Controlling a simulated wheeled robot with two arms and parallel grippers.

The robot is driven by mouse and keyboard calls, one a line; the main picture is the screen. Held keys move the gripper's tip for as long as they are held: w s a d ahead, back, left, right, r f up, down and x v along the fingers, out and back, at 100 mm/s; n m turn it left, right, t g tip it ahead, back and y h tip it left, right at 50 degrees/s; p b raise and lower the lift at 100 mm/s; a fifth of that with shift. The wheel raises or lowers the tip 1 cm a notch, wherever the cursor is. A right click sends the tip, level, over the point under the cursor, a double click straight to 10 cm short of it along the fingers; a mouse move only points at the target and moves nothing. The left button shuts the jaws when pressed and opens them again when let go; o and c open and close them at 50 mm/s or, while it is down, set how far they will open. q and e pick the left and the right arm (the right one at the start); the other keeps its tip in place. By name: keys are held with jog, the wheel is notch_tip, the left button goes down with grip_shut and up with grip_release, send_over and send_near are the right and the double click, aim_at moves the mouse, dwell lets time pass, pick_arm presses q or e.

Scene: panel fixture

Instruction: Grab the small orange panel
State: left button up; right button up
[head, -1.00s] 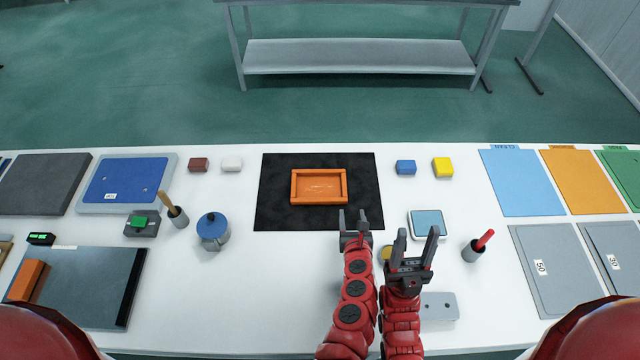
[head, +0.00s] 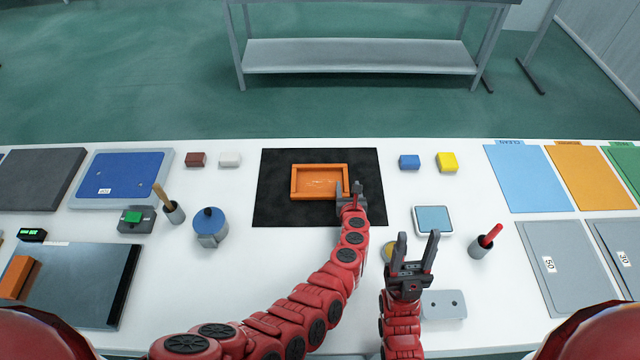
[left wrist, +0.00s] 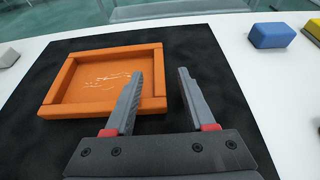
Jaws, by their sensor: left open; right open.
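The small orange panel (head: 319,182) is a shallow frame with a raised rim and light scratches on its floor. It lies flat on a black mat (head: 275,208). My left gripper (head: 349,187) is open and empty at the panel's near right corner. My right gripper (head: 415,245) is open and empty, nearer and to the right, off the mat.
A blue block (head: 409,162) and a yellow block (head: 447,162) lie right of the mat. A square blue-topped item (head: 433,220) and a cup with a red handle (head: 482,245) are near my right gripper. A blue-lidded pot (head: 210,227) stands left, with clear table between.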

aim_at(346, 181)
pick_arm(q)
jog(key=b+x, duration=0.1)
jog(key=x, duration=0.1)
jog(key=b+x, duration=0.1)
jog(key=x, duration=0.1)
jog(key=shift+s+f, duration=0.15)
jog(key=shift+f, duration=0.2)
jog(key=shift+r, duration=0.1)
jog(key=shift+a, duration=0.1)
grip_shut()
